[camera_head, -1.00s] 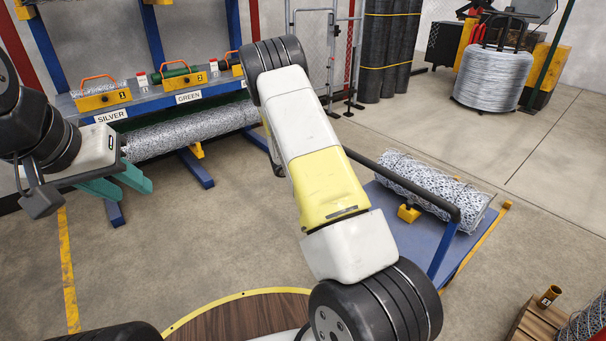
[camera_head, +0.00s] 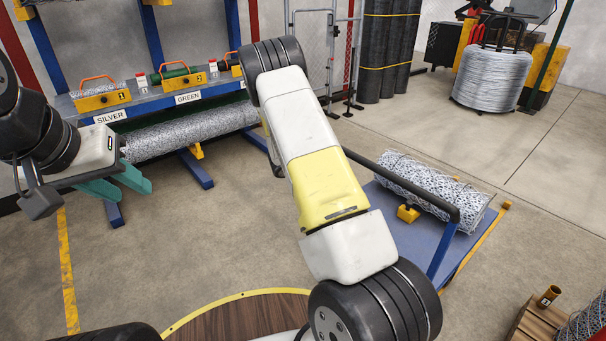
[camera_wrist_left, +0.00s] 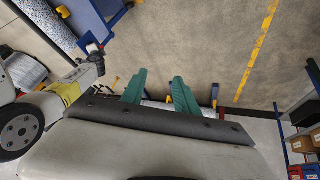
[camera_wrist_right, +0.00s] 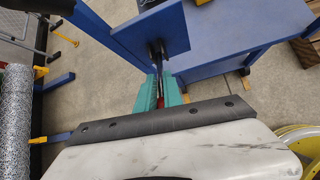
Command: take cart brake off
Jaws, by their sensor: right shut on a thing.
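The blue cart (camera_head: 407,240) stands right of centre in the head view, with a black push handle and a roll of wire mesh (camera_head: 435,187) on its deck. In the right wrist view the cart's blue frame (camera_wrist_right: 235,30) fills the upper part. My right gripper (camera_wrist_right: 160,82) is shut on the brake lever, a thin dark part (camera_wrist_right: 157,50) at the cart's edge with a bit of red between the fingers. The fingers hide most of it. My right arm hides this gripper in the head view. My left gripper (camera_head: 128,183) is open and empty at the left, its fingers apart.
A blue rack (camera_head: 150,112) labelled SILVER and GREEN stands at the back left, holding mesh rolls and yellow boxes. A wire coil (camera_head: 492,80) stands at the back right. A wooden crate (camera_head: 537,325) is at the lower right. The floor between rack and cart is clear.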

